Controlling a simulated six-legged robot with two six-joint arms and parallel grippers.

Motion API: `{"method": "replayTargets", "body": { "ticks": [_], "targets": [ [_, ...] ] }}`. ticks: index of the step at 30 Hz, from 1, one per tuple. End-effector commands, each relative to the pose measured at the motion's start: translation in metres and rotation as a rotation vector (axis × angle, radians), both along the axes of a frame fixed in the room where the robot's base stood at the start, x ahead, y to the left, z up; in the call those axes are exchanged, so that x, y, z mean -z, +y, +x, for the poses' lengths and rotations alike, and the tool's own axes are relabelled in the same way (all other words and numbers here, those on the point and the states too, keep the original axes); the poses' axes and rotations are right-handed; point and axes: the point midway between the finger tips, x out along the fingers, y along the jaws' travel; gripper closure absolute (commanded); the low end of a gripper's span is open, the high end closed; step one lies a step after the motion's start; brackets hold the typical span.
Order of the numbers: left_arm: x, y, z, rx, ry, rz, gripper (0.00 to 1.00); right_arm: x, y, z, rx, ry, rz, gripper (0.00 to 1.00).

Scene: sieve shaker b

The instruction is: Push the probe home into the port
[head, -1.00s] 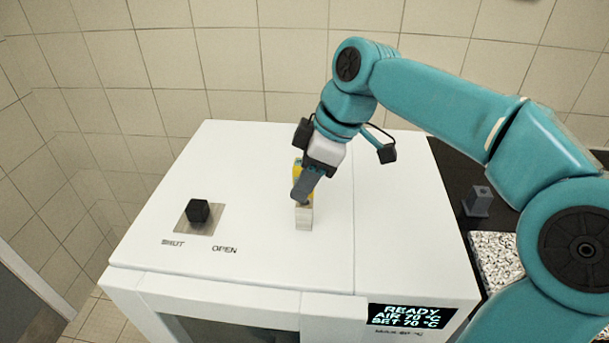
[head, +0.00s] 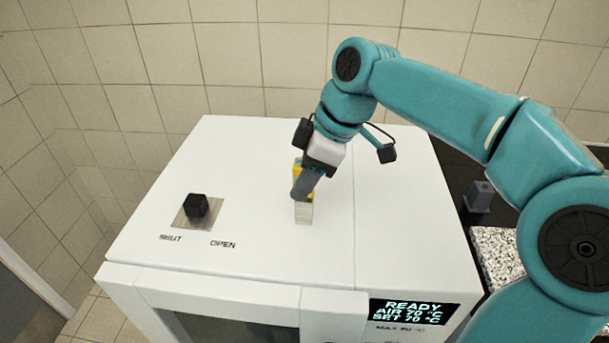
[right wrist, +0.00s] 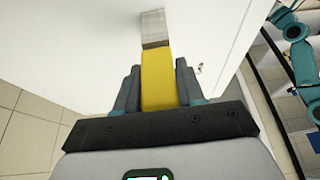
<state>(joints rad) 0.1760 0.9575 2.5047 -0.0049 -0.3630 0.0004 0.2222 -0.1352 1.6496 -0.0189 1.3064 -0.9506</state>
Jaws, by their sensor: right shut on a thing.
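The probe (head: 297,170) shows as a yellow block in my right gripper (head: 302,195), above the top of a white cabinet (head: 255,185). In the right wrist view the yellow probe (right wrist: 158,78) lies between the two grey fingers of the right gripper (right wrist: 157,85), which are shut on it. A grey metal piece (head: 304,213) stands below the fingers; in the right wrist view this metal piece (right wrist: 154,28) meets the far end of the yellow. I cannot tell whether it is the port or part of the probe. My left gripper is out of view.
A black knob (head: 197,205) sits on a metal plate between SHUT and OPEN on the cabinet top. A lit display (head: 412,312) on the front reads READY. A grey block (head: 480,196) and a speckled slab (head: 497,255) are at the right. The cabinet top is otherwise clear.

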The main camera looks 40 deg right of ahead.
Motion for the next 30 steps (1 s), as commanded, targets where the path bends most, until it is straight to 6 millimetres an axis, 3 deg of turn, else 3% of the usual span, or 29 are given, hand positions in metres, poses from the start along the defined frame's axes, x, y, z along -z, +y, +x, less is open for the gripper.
{"method": "replayTargets", "body": {
  "ticks": [14,15,17,18,30],
  "targets": [
    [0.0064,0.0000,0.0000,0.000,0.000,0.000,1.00,0.0072,0.0001,0.0001,0.000,0.000,0.000,0.93],
    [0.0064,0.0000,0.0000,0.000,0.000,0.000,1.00,0.0072,0.0000,0.0002,0.000,0.000,0.000,0.55],
    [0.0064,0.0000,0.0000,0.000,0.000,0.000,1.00,0.0072,0.0001,0.0001,0.000,0.000,0.000,0.36],
    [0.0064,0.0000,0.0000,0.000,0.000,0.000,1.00,0.0072,0.0001,0.0001,0.000,0.000,0.000,0.32],
    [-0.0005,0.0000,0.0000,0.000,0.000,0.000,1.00,-0.0003,0.0000,0.0002,0.000,0.000,0.000,0.32]
  ]
}}
